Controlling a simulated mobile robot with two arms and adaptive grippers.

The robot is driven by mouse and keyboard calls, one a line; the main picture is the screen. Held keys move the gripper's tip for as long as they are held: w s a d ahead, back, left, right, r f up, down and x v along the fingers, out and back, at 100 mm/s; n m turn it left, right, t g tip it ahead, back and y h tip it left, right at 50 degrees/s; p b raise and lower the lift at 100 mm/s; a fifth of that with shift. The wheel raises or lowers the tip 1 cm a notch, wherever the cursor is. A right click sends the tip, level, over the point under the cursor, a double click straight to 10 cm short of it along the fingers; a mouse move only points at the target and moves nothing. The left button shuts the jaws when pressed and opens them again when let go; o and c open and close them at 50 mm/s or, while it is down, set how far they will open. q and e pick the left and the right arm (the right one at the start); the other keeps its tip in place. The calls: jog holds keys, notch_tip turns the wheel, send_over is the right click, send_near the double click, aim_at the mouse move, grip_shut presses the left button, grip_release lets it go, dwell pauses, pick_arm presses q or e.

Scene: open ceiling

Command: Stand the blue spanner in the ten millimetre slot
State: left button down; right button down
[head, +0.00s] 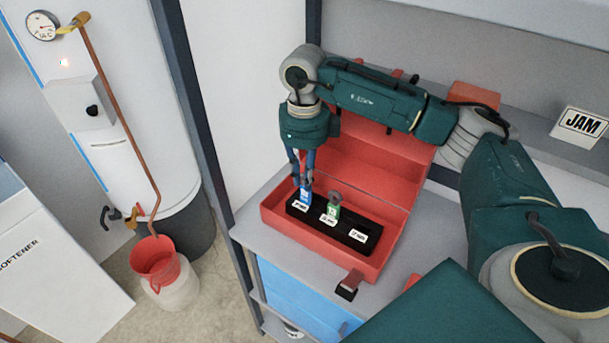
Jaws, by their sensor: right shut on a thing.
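The blue spanner (306,195) is upright at the left end of a black slotted rack (343,224), just behind the left white label (300,206). My right gripper (304,181) is shut on its upper part, pointing down. The spanner's lower end is at the rack, but I cannot tell whether it sits in the slot or just above it. A green spanner (333,209) stands upright in the middle slot. The right slot, by the right label (357,236), looks empty. The label print is too small to read surely. My left gripper is not in view.
The rack lies in an open red toolbox (325,256) on a grey bench (250,228), its lid raised behind. A JAM sign (581,125) stands at the right. A white tank (135,110) and a red funnel (156,261) are at the left.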

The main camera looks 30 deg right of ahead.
jog(key=shift+f+b, duration=0.45)
jog(key=shift+f, duration=0.25)
jog(key=c, duration=1.6)
grip_release()
jog(key=shift+r, duration=0.1)
notch_tip(320, 180, up, 12)
jog(key=shift+f, duration=0.1)
